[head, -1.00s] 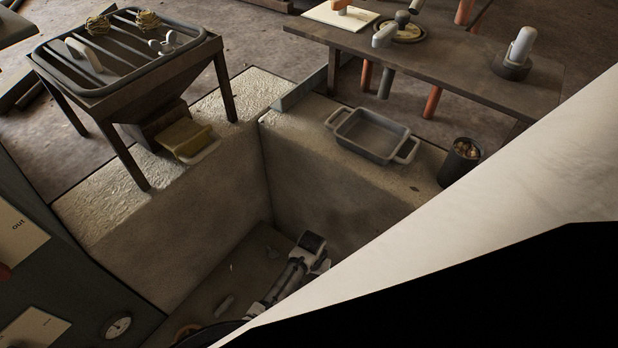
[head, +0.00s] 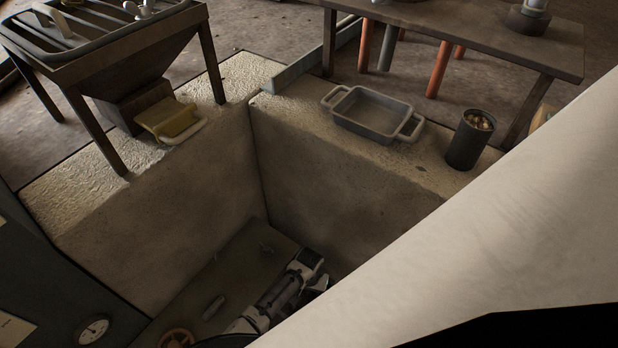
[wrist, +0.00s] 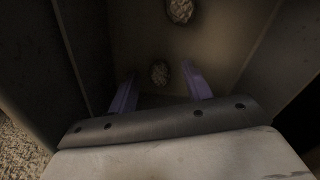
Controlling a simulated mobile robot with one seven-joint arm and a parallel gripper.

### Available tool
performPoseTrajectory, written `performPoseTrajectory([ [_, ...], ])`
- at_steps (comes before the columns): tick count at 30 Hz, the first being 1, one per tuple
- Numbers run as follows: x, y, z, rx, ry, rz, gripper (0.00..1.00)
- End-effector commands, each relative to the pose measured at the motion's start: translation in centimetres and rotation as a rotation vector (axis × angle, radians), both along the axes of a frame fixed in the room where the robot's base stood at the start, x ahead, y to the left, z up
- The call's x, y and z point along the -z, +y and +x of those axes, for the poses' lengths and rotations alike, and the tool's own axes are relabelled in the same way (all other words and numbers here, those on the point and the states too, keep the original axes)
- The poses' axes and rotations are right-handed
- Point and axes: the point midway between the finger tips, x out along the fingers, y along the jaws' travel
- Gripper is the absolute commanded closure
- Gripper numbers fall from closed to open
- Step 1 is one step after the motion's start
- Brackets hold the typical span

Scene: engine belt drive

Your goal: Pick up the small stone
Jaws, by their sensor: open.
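Two rough grey-brown stones show in the wrist view. The smaller-looking stone (wrist: 159,73) lies between the fingertips as pictured. A larger-looking stone (wrist: 180,10) lies beyond it at the top edge. My gripper (wrist: 159,76) is open, with one purple finger on each side of the smaller stone. I cannot tell how far above the stone the fingers are, and no contact shows. In the head view my arm reaches low into the pit; its fingers and both stones cannot be made out there.
Dark walls stand close on both sides in the wrist view. In the head view, a grey tray (head: 345,121) and a dark cup (head: 465,151) of small lumps stand on the pit's ledge. A slatted hopper (head: 120,60) and a table (head: 470,45) stand behind. A red valve wheel (head: 178,338) is low left.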

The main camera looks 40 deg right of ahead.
Motion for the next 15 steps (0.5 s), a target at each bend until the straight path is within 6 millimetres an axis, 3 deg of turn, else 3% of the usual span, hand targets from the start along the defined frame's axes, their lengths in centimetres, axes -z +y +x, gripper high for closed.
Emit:
performPoseTrajectory([
  [6,0.12,0.01,0.01,0.0,0.0,0.0,0.51],
  [15,0.11,-0.01,0.0,0.0,0.0,0.0,0.89],
])
